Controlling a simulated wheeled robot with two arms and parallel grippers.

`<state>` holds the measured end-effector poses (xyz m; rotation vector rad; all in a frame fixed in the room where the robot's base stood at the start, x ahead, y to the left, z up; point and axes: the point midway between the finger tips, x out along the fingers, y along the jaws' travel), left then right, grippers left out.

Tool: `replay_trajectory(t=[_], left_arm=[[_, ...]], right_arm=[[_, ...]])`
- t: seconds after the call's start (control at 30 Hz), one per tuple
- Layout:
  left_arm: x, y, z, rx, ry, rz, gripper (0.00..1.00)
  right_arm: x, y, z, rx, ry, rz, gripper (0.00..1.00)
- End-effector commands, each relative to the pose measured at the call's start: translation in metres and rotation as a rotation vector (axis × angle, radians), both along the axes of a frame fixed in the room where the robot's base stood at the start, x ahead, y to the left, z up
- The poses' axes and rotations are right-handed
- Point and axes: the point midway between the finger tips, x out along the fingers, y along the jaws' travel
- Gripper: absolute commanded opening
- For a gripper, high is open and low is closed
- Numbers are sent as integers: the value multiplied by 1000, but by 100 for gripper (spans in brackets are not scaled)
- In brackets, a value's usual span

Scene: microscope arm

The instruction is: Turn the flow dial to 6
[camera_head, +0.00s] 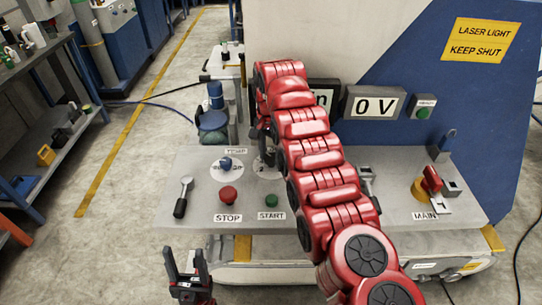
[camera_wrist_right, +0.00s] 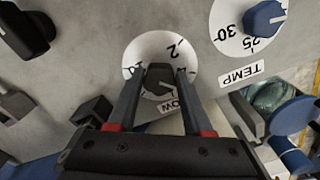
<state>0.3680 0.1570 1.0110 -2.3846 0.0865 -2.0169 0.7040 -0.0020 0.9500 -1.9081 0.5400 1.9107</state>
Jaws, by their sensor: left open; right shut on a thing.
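In the right wrist view, the flow dial is a dark knob (camera_wrist_right: 158,78) on a white round scale (camera_wrist_right: 150,45). A "2" shows on the scale and the end of the label "FLOW" shows below. The fingers hide other marks, so I cannot read the setting. My right gripper (camera_wrist_right: 160,74) is shut on the knob, one finger on each side. In the head view, my red right arm covers most of this dial; only part of its white scale (camera_head: 266,170) shows. My left gripper (camera_head: 187,265) is open and empty in front of the panel's near edge.
The temp dial (camera_wrist_right: 264,18) with a blue knob is close beside the flow dial. The grey panel (camera_head: 330,222) also bears a black-handled lever (camera_head: 182,198), a red stop button (camera_head: 228,195), a green start button (camera_head: 271,200) and a red main switch (camera_head: 431,181).

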Motion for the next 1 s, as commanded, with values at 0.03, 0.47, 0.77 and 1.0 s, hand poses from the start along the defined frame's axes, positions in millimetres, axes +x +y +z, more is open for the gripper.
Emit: replay_trajectory(t=[0.03, 0.47, 0.77, 1.0], left_arm=[[0, 0, 3, 0, 0, 0, 57], [0, 0, 24, 0, 0, 0, 57], [0, 0, 31, 0, 0, 0, 57], [0, 0, 34, 0, 0, 0, 57]], right_arm=[[1, 0, 2, 1, -4, -44, 0], [3, 1, 4, 0, -4, -441, 0], [3, 1, 3, 1, -4, -645, 0], [3, 1, 2, 0, -4, -731, 0]])
